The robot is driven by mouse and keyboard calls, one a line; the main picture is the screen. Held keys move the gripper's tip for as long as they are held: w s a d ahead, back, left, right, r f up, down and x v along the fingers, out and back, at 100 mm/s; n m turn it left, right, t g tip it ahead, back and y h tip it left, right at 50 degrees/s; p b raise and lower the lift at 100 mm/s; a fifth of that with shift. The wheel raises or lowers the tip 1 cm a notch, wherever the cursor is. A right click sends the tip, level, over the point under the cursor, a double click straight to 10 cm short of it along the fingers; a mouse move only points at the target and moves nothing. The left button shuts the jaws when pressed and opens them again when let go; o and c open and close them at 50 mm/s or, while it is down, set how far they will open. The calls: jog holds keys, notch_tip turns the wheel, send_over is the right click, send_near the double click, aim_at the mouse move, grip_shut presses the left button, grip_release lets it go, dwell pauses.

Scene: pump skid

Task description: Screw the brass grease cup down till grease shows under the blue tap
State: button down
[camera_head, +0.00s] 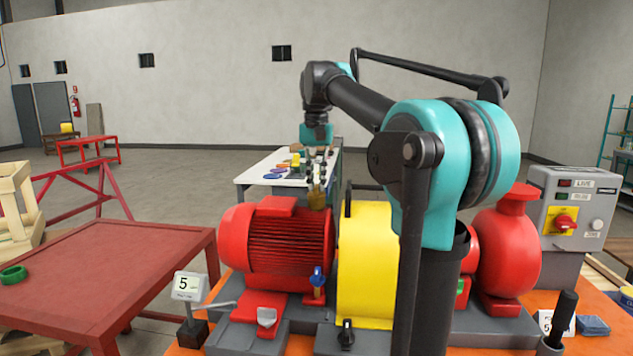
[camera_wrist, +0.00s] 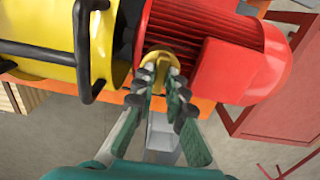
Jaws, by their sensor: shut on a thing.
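My gripper (camera_head: 317,180) points down above the right end of the red motor, by the yellow guard. It is shut on the brass grease cup (camera_head: 316,199), partly covered by the fingers. In the wrist view, the fingers (camera_wrist: 160,88) close around the round brass cup (camera_wrist: 164,60), between the guard and the motor.
The red motor (camera_head: 275,240) and yellow guard (camera_head: 365,265) with its black handle stand close on both sides of the gripper. A red table (camera_head: 110,285) is farther left, and a switch box (camera_head: 572,205) is at the right.

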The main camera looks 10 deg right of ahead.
aim_at(317, 185)
jog(key=m, duration=0.7)
dwell(0.6)
jog(key=c, duration=1.6)
grip_release()
jog(key=shift+o, duration=0.2)
notch_tip(317, 185, up, 12)
